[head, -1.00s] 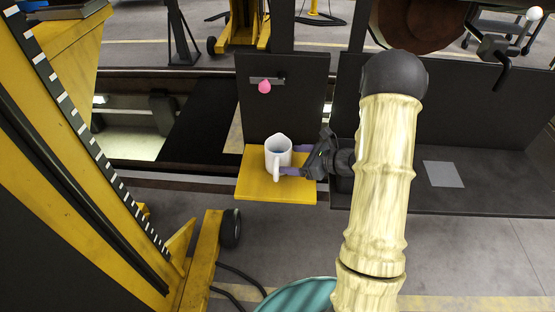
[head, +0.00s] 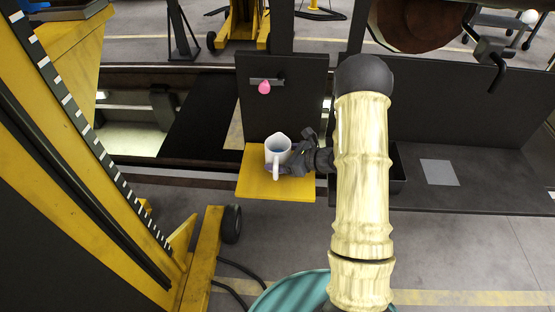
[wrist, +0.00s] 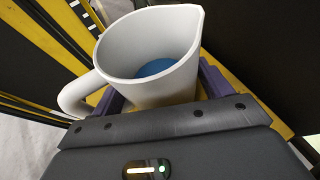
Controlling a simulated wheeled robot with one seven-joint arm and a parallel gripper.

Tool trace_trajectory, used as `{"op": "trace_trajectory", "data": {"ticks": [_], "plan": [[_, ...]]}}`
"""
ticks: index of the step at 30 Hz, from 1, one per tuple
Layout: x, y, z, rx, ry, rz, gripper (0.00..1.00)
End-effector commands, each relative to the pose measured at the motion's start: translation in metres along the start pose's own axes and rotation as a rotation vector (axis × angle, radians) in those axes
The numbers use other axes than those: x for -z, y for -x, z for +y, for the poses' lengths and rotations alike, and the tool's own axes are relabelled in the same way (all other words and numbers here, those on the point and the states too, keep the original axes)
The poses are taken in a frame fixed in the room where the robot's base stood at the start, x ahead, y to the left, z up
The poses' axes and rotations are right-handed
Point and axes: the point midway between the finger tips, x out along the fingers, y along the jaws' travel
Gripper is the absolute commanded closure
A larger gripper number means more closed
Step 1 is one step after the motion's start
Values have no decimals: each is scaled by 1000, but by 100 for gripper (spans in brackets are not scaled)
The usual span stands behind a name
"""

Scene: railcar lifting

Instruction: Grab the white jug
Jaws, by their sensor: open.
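The white jug (head: 277,152) stands upright on a small yellow shelf (head: 252,184) in the head view. Its handle faces toward me. Something blue shows inside it in the wrist view, where the jug (wrist: 150,62) fills the upper middle with its handle to the left. My gripper (head: 284,162) reaches in from the right at the jug. Its purple fingers (wrist: 163,95) are open, one on each side of the jug's body. The fingertips are hidden behind the jug in the wrist view, so I cannot tell whether they touch it.
A dark upright panel (head: 263,110) with a pink knob (head: 264,87) stands behind the shelf. A dark bench (head: 480,195) with a grey plate (head: 439,172) lies to the right. A yellow wheeled frame (head: 203,260) stands front left. A teal round object (head: 292,292) is below.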

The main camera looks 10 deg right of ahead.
Motion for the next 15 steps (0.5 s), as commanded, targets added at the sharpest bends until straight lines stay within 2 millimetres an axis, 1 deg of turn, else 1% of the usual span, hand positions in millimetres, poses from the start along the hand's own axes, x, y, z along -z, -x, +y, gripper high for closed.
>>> {"op": "trace_trajectory", "data": {"ticks": [8, 9, 15], "plan": [[0, 0, 0, 0, 0, 0, 22], [0, 0, 0, 0, 0, 0, 24], [0, 0, 0, 0, 0, 0, 62]]}}
